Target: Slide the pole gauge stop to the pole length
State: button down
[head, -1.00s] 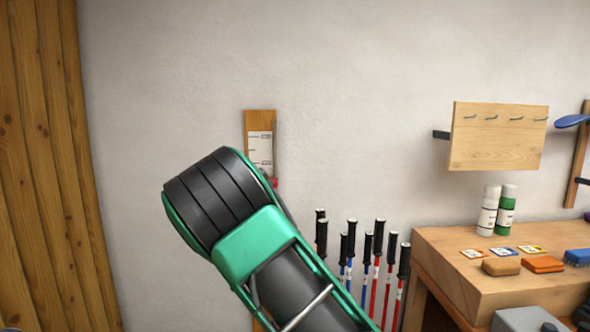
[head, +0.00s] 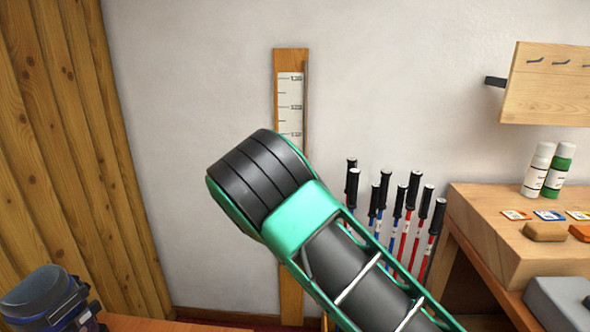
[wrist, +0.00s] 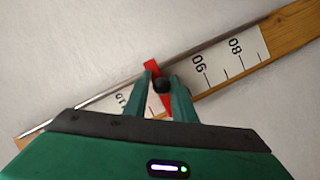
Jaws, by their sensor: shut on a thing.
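The pole gauge is a tall wooden board (head: 291,290) upright on the wall, with a white scale strip (head: 290,95) and a thin rod along its edge. My arm covers its middle in the head view, hiding the stop and my gripper. In the wrist view, the board (wrist: 290,30) runs diagonally, with the marks 80 and 90 readable right of my gripper. The red stop (wrist: 152,67) with a dark round knob (wrist: 161,85) sits on the rod and board. My gripper (wrist: 164,83) is shut on the knob, between the 90 mark and a partly hidden label at left.
Several ski poles (head: 395,210) stand right of the gauge. A wooden bench (head: 490,220) with bottles and small blocks is farther right, below a hook board (head: 550,85). A dark blue object (head: 45,295) is at lower left. The wall left of the gauge is bare.

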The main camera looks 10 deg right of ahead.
jog(key=shift+w+a+r, duration=0.15)
jog(key=shift+r, duration=0.05)
jog(key=c, duration=1.9)
grip_release()
jog(key=shift+o, duration=1.3)
jog(key=shift+w+f, duration=0.15)
jog(key=shift+s, duration=0.2)
jog(key=v, duration=1)
jog(key=shift+s, duration=0.15)
jog(key=shift+a, duration=0.1)
